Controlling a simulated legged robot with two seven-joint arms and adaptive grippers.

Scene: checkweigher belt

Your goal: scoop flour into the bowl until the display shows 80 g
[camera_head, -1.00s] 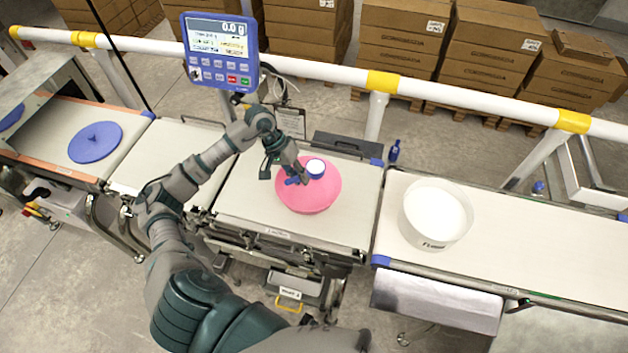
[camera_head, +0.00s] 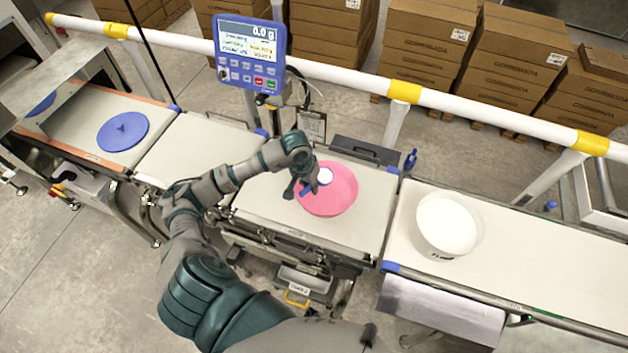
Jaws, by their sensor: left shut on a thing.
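My left gripper (camera_head: 308,187) is shut on a blue scoop (camera_head: 306,191) over the pink bowl (camera_head: 338,199). White flour shows in the scoop's round cup (camera_head: 325,176). The bowl stands on the weighing belt (camera_head: 262,205), and its visible inside looks plain pink; the arm hides its left part. A white tub of flour (camera_head: 424,233) stands on the right belt, apart from the gripper. The display (camera_head: 248,50) reads 0.0 g. My right gripper is not in view.
A blue round lid (camera_head: 122,131) lies on the left belt, and part of another blue disc shows at the far left. A white rail (camera_head: 340,76) runs behind the belts. A small blue bottle (camera_head: 411,160) stands behind the belts' gap. The right belt's far end is clear.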

